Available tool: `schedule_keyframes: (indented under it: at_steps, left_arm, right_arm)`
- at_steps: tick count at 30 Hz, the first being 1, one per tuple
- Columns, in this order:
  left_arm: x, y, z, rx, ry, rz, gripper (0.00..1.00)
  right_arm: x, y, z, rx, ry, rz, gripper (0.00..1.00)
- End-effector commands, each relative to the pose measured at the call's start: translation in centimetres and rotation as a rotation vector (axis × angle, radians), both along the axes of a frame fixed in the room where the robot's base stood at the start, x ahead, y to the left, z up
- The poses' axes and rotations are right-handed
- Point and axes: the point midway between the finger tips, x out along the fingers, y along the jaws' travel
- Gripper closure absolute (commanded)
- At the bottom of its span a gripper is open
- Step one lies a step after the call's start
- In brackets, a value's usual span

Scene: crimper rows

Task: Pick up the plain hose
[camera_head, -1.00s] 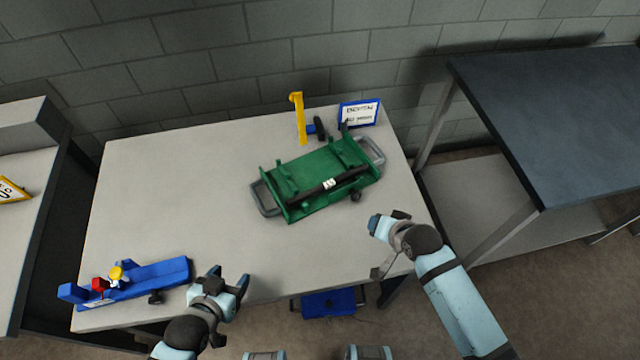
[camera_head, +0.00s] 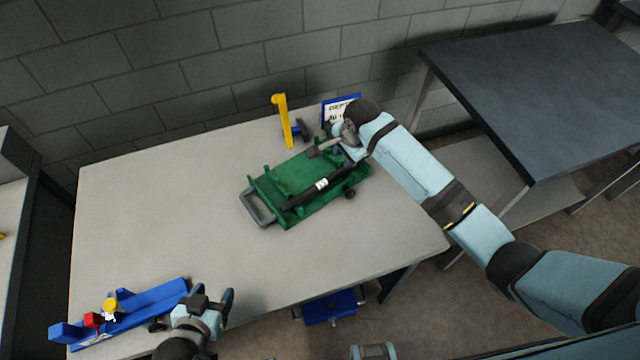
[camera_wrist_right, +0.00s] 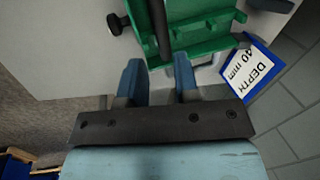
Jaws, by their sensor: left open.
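A black hose (camera_head: 305,193) with a white label band lies lengthwise on the green tray (camera_head: 268,190) on the light table. In the right wrist view the hose (camera_wrist_right: 159,22) runs across the green tray (camera_wrist_right: 200,22), just ahead of the space between my fingers. My right gripper (camera_head: 330,147) is over the tray's far right end, which its arm partly hides. Its two blue fingers are apart and empty in the wrist view (camera_wrist_right: 159,70). My left gripper (camera_head: 212,300) is open at the table's front edge, beside the blue fixture.
A blue fixture (camera_head: 150,303) with red and yellow parts lies at the table's front left. A yellow upright (camera_head: 282,118) and a blue-framed depth sign (camera_head: 332,108) stand behind the tray. A dark table (camera_head: 530,95) is at right. The table's left middle is clear.

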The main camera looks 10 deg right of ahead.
Motion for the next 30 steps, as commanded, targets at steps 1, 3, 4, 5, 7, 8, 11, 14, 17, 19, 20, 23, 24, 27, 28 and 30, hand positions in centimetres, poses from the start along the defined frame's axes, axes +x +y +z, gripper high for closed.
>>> schedule_keyframes:
  at_steps: [1, 3, 4, 5, 7, 8, 11, 14, 17, 19, 20, 23, 24, 27, 28, 30]
  left_arm:
    - [0.0, 0.0, 0.0, 0.000, 0.000, 0.000, 0.39]
    - [0.0, 0.0, -0.1, 0.000, 0.000, 0.000, 0.39]
    - [0.0, 0.0, -0.1, 0.000, 0.000, 0.000, 0.39]
    - [0.0, 0.0, -0.1, 0.000, 0.000, 0.000, 0.39]
    - [0.0, 0.0, -0.1, 0.001, 0.000, 0.001, 0.39]
    - [0.0, 0.0, -0.1, 0.001, 0.000, 0.001, 0.39]
    - [0.0, 0.0, -0.1, 0.001, 0.000, 0.001, 0.39]
    - [0.0, 0.1, 0.0, 0.001, 0.000, 0.001, 0.39]
    - [0.0, 0.1, 0.1, 0.001, 0.001, 0.001, 0.39]
    - [0.0, 0.1, 0.0, 0.001, 0.001, 0.001, 0.39]
    - [0.0, 0.1, 0.0, 0.001, 0.001, 0.001, 0.39]
    - [0.0, 0.1, 0.0, 0.001, 0.001, 0.001, 0.39]
    - [0.0, 0.1, -0.1, 0.001, 0.001, 0.001, 0.39]
    - [0.0, 0.1, -0.1, 0.001, 0.001, 0.001, 0.39]
    - [0.0, 0.1, -0.1, 0.001, 0.001, 0.001, 0.39]
    - [0.0, 0.1, -0.1, 0.001, 0.001, 0.001, 0.39]
  right_arm:
    - [0.2, 0.1, -1.1, -0.001, 0.003, 0.000, 0.71]
    - [0.5, 0.2, -2.3, 0.000, 0.001, 0.000, 0.71]
    - [0.6, 0.3, -2.8, -0.001, 0.001, 0.001, 0.71]
    - [0.7, 0.4, -3.3, -0.001, 0.001, 0.001, 0.71]
    - [0.8, 0.5, -4.0, 0.001, 0.000, 0.001, 0.71]
    - [0.9, 0.5, -4.3, 0.001, -0.001, 0.001, 0.71]
    - [1.0, 0.5, -4.8, 0.002, -0.001, 0.001, 0.71]
    - [1.1, 0.6, -5.7, 0.000, 0.000, 0.002, 0.71]
    - [1.4, 0.5, -7.2, -0.001, 0.001, 0.001, 0.71]
    - [1.7, 0.6, -8.3, 0.000, -0.001, 0.002, 0.71]
    - [1.7, 0.7, -8.7, 0.000, -0.001, 0.002, 0.71]
    - [1.9, 0.8, -9.6, 0.000, -0.001, 0.002, 0.71]
    - [1.9, 0.8, -9.8, 0.000, -0.001, 0.002, 0.71]
    - [1.9, 0.8, -9.9, 0.001, -0.003, 0.002, 0.71]
    - [1.9, 0.8, -9.8, 0.001, -0.003, 0.002, 0.71]
    - [1.9, 0.8, -9.8, 0.001, -0.003, 0.002, 0.71]
